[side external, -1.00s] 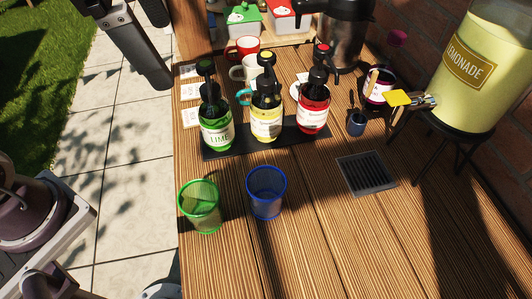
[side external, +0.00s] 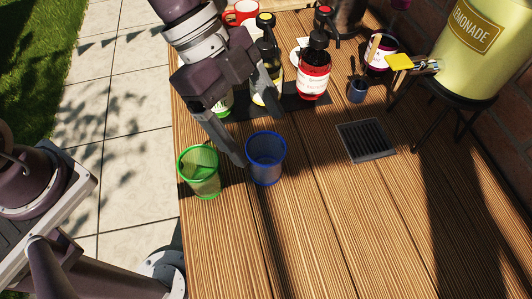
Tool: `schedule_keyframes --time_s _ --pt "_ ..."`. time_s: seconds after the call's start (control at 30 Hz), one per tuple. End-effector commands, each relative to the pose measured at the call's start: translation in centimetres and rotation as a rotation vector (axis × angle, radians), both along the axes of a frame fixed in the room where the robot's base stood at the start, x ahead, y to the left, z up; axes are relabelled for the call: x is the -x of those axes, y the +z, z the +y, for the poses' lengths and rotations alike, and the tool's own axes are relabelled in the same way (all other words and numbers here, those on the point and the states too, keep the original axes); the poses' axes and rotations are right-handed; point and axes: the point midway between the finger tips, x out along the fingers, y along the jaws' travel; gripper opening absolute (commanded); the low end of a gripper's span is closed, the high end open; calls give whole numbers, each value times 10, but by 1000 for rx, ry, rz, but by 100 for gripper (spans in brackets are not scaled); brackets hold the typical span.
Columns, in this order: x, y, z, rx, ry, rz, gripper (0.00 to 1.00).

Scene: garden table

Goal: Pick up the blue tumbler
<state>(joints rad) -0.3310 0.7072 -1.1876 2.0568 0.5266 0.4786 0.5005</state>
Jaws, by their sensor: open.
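The blue tumbler (side external: 266,163) stands upright on the wooden table (side external: 330,240), empty as far as I can see. A green tumbler (side external: 199,178) stands upright just left of it. My gripper (side external: 257,131) is open and points down at the blue tumbler from behind and above. One finger reaches down between the two tumblers, near the blue tumbler's left rim. The other finger is farther back, in front of the bottles. I cannot tell whether either finger touches the blue tumbler.
Pump bottles stand behind on a dark tray, the red one (side external: 313,72) in plain view, the others partly hidden by my gripper. A drain grate (side external: 366,140), a small blue cup (side external: 357,90) and a lemonade dispenser (side external: 474,50) are to the right. The table's front is clear.

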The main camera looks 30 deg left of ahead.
Motion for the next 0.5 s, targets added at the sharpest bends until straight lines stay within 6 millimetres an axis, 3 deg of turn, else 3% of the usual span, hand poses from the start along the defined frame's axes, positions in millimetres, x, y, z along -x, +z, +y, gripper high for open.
schedule_keyframes --time_s 0.1,0.37,0.5 --pt "1 -26 -1 0 0 1 84" --pt "0 -57 -15 0 0 0 84" --pt "1 -82 -29 -1 -1 0 84"
